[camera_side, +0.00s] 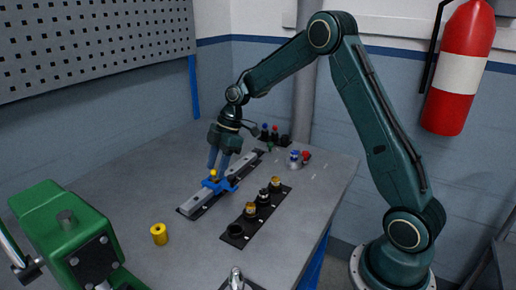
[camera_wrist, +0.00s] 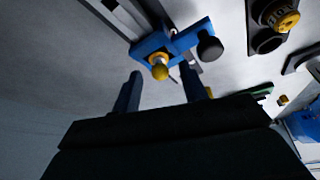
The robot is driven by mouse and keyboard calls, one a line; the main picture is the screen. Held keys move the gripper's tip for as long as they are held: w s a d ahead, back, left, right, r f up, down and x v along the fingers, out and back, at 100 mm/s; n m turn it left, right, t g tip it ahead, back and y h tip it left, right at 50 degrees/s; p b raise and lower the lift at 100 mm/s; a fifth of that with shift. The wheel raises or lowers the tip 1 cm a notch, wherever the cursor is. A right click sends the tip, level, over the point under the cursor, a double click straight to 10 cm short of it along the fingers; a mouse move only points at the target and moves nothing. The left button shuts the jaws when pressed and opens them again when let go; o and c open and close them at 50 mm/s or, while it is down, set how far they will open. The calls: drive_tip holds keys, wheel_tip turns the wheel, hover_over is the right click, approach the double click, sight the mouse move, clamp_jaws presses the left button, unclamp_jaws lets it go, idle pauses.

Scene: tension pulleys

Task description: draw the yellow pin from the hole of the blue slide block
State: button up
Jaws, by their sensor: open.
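The blue slide block (camera_side: 226,184) sits on a grey rail (camera_side: 195,203) on the table. The yellow pin (camera_side: 213,175) stands in the block with its round head on top. In the wrist view the pin's head (camera_wrist: 159,71) shows at the edge of the blue block (camera_wrist: 150,45), with a black knob (camera_wrist: 209,47) to its right. My gripper (camera_side: 218,167) is open and empty, pointing down close above the block. In the wrist view the pin's head appears between the two blue fingertips, with a gap on each side. The pin's lower part is hidden in the block.
A black holder (camera_side: 236,230) with several pulleys lies to the right of the rail. A yellow cylinder (camera_side: 159,234) stands in front. A green machine (camera_side: 70,235) fills the near left corner. Small blue and red parts (camera_side: 295,156) stand farther back. The table left of the rail is clear.

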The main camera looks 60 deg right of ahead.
sight(215, 169)
drive_tip(key=shift+x, duration=0.8)
clamp_jaws()
drive_tip(key=shift+r, duration=2.05)
idle(0.9)
drive_tip(key=shift+r, duration=0.25)
drive_tip(key=shift+r, duration=0.15)
drive_tip(key=shift+r, duration=1.85)
